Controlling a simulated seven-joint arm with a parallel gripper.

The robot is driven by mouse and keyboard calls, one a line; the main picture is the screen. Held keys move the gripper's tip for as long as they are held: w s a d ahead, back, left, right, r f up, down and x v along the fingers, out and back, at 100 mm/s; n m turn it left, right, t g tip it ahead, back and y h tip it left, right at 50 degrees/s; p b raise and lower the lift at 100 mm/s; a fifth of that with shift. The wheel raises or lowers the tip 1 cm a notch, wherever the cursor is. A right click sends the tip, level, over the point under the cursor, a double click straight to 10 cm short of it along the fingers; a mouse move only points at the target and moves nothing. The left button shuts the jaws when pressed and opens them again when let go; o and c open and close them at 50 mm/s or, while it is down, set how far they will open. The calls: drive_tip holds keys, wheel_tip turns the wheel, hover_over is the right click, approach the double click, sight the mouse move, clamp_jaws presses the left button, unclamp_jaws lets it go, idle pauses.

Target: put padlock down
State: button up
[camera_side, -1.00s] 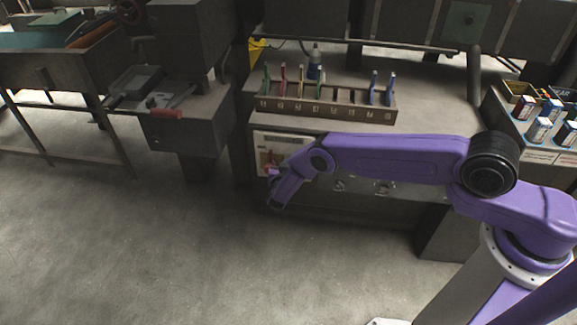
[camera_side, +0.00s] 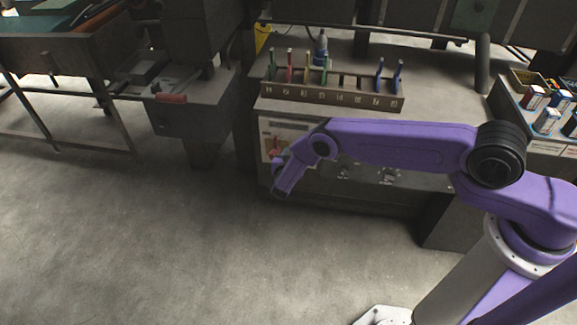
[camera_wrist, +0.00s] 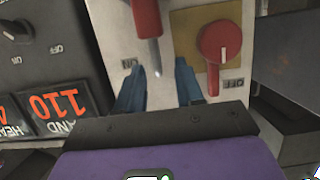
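I cannot make out a padlock for certain in either view. In the wrist view my gripper (camera_wrist: 159,64) has its two blue fingers apart, with nothing held between them. The fingers point at a pale control panel (camera_wrist: 120,30). A red handle with a grey metal tip (camera_wrist: 147,20) hangs just beyond the gap between the fingertips. A red rotary knob (camera_wrist: 213,45) on a tan plate, with an OFF label near it, is right of the right finger. In the side view my wrist is in front of the bench's white panel (camera_side: 287,137), and the fingers are too small to tell.
A rack (camera_side: 335,97) with several coloured upright pieces stands on the bench top, with empty slots toward its right. A blue bottle (camera_side: 321,50) stands behind it. Several small boxes (camera_side: 547,120) sit on the right table. The floor in front is clear.

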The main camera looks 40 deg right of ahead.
drive_tip(key=v, duration=1)
drive_tip(key=shift+s+a+r, duration=0.15)
drive_tip(key=shift+a+r, duration=0.05)
drive_tip(key=w+a+r+n+y, duration=0.5)
drive_tip(key=a+r+y, duration=0.45)
drive_tip(key=a, duration=0.35)
drive_tip(key=s+a+r+n+g+y, duration=0.2)
drive_tip(key=s+a+r+n+y, duration=0.1)
drive_tip(key=s+r, duration=0.35)
drive_tip(key=s+a+r+n+g+y, duration=0.2)
drive_tip(key=s+a+r+n+y, duration=0.1)
drive_tip(key=s+r, duration=0.3)
drive_tip(key=s+d+r+n+g, duration=0.2)
drive_tip(key=s+d+r+n, duration=0.15)
drive_tip(key=s, duration=0.35)
drive_tip(key=s+d+r+n+g, duration=0.2)
drive_tip(key=s+d+r+g, duration=0.15)
drive_tip(key=s, duration=0.45)
drive_tip(key=s+d+r+n+h, duration=0.1)
drive_tip(key=s+d+n+h, duration=0.1)
drive_tip(key=s+d, duration=0.5)
drive_tip(key=s+d+r+n+h, duration=0.2)
drive_tip(key=s+d, duration=0.6)
drive_tip(key=d, duration=0.7)
drive_tip(key=shift+s+r+n+g+h, duration=0.2)
drive_tip(key=shift+r+n+g+h, duration=0.15)
drive_tip(key=shift+n, duration=0.2)
drive_tip(key=shift+d, duration=0.1)
